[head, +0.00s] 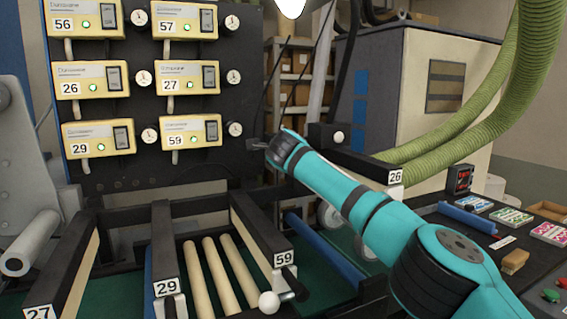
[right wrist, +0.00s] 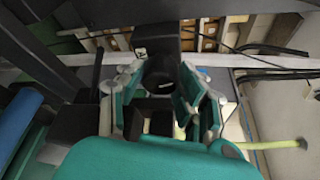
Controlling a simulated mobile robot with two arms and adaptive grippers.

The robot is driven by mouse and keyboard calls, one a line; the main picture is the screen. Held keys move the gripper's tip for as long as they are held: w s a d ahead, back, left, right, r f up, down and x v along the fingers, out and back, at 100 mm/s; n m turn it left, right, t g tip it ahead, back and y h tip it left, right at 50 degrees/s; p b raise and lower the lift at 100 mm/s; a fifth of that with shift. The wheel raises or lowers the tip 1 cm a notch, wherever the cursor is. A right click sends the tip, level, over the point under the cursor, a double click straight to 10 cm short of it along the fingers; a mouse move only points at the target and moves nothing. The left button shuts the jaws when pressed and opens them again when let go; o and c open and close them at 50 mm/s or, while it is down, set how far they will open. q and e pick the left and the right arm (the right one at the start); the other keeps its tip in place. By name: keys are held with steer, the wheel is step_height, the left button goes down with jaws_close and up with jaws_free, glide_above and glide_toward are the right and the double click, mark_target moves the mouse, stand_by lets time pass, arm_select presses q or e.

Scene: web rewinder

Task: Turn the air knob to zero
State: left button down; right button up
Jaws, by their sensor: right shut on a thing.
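In the right wrist view, a round black knob (right wrist: 161,70) with a short white mark on its face sits between the fingers of my right gripper (right wrist: 162,84). The mark lies roughly sideways in the picture; no scale around the knob is readable. In the head view, my right gripper (head: 258,145) is at the end of the teal arm, beside the right edge of the black panel (head: 105,172). It is shut on the knob. The knob's face cannot be made out in the head view. My left gripper is not in view.
Yellow numbered units (head: 185,77) with small dials fill the panel to the left. Below are dark arms labelled 29 and 59 (head: 262,232) and pale rollers (head: 205,280). Green hoses (head: 485,110) and a side table (head: 470,218) with small items are at right.

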steer(key=shift+n, duration=0.3)
steer(key=o, duration=1.1)
steer(key=shift+o, duration=0.2)
steer(key=s+r, duration=0.1)
steer(key=s, duration=1.1)
steer(key=shift+r, duration=0.25)
steer(key=shift+a, duration=0.1)
